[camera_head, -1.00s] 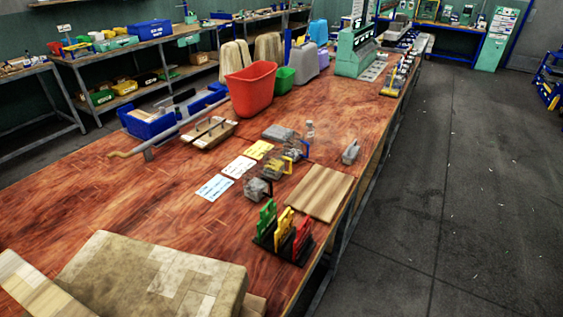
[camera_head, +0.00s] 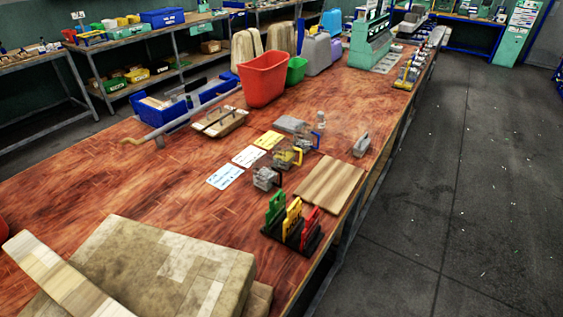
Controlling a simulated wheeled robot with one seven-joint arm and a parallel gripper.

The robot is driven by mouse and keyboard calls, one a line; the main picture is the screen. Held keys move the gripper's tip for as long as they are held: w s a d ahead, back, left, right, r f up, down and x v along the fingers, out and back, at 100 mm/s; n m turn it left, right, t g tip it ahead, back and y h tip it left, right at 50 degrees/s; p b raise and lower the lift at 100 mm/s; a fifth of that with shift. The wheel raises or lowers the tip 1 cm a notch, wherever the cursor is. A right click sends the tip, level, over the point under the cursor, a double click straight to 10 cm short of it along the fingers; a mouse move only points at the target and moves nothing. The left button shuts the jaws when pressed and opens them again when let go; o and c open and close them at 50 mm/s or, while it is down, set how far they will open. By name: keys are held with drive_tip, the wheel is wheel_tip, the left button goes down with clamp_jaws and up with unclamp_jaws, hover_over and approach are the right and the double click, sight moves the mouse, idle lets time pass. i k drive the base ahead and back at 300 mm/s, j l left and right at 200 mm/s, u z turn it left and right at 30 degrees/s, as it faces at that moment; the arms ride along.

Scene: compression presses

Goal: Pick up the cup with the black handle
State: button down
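Three small grey cups stand in a row on the reddish wooden table (camera_head: 120,185) in the head view. The nearest cup (camera_head: 264,178) has a dark handle that looks black, on its right side. Behind it is a cup with a yellow handle (camera_head: 285,159), and farther back a cup with a blue handle (camera_head: 308,143). The cups are small in this view, so their details are unclear. My gripper is not in view.
White, blue-white and yellow cards (camera_head: 249,156) lie left of the cups. A wooden board (camera_head: 331,184) lies to their right. A black rack with green, yellow and red pieces (camera_head: 290,230) stands in front. A large worn box (camera_head: 160,265) fills the near table.

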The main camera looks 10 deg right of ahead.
sight(265, 171)
drive_tip(key=i+l, duration=0.55)
drive_tip(key=i+l+z, duration=0.15)
drive_tip(key=i+l, duration=0.35)
drive_tip(key=i, duration=0.2)
drive_tip(key=i+l, duration=0.5)
drive_tip(key=i, duration=0.15)
drive_tip(key=z, duration=0.05)
